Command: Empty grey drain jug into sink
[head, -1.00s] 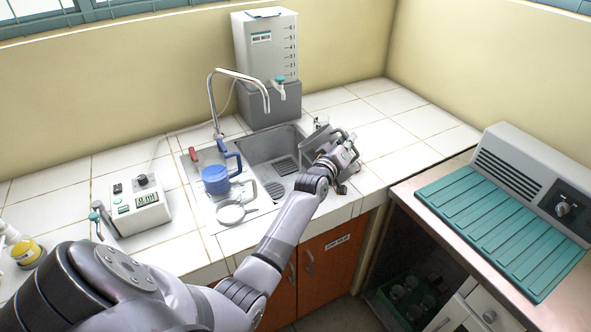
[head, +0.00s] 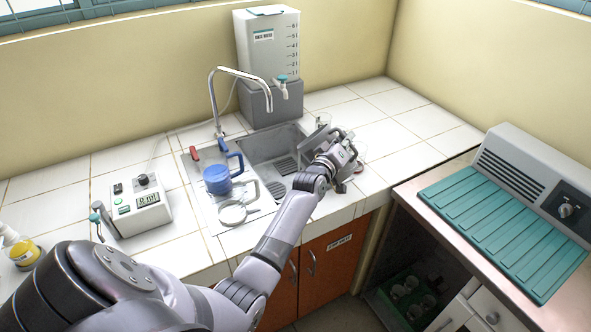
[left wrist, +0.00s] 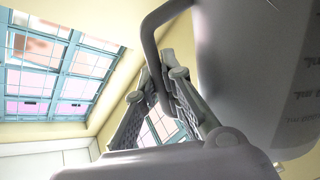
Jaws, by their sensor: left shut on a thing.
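The grey drain jug (head: 316,140) is at the right edge of the sink (head: 262,150) in the head view, partly hidden by my left gripper (head: 343,157). It looks tilted toward the basin. In the left wrist view the jug's grey body (left wrist: 262,70) fills the right side, and my left gripper (left wrist: 178,95) is shut on its handle (left wrist: 150,38). The jug's mouth and any liquid in it cannot be made out. My right gripper is not in view.
A chrome tap (head: 213,100) arches over the sink. A water tank (head: 268,60) stands behind. A clear glass vessel (head: 323,120) is near the jug.

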